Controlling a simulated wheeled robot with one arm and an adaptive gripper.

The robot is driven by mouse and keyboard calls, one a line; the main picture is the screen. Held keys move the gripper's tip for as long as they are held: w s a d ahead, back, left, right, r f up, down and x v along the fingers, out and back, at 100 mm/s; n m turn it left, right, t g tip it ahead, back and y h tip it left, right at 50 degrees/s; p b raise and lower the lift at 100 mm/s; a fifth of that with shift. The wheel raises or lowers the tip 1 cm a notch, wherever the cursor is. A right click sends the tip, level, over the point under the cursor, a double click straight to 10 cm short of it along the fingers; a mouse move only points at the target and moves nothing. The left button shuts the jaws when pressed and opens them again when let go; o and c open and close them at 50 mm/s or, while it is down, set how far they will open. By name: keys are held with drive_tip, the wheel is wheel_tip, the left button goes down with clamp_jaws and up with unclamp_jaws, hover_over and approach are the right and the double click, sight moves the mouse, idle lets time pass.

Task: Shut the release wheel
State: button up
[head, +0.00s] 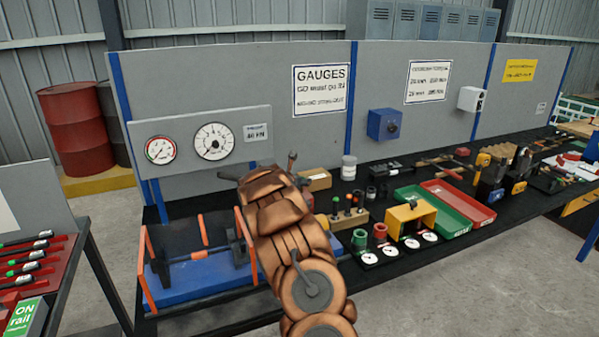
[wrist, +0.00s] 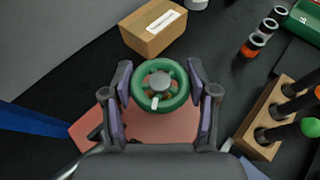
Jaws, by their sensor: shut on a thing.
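The release wheel (wrist: 141,97) is a green spoked handwheel with a grey hub and a small white mark on its near side, seen from above in the wrist view. It sits over a reddish body (wrist: 150,125). My gripper (wrist: 160,86) has its two dark, purple-padded fingers on the left and right of the rim, closed on the wheel. In the head view my gripper (head: 261,170) is mostly behind my copper-coloured arm, and the wheel is hidden there.
A cardboard box (wrist: 153,27) with a white label stands just beyond the wheel. A wooden block (wrist: 262,125) with several coloured-top plugs stands close on the right. A blue-based rig with orange end plates (head: 185,283) is left of my arm. Gauges (head: 213,141) hang on the panel behind.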

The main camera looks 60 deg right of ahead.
drive_tip(key=shift+m+g+p, duration=0.7)
drive_tip(key=shift+g+p, duration=0.1)
drive_tip(key=shift+p, duration=0.1)
drive_tip(key=o, duration=1.2)
drive_tip(key=v, duration=1)
drive_tip(key=shift+a, duration=0.1)
drive_tip(key=shift+v, duration=0.9)
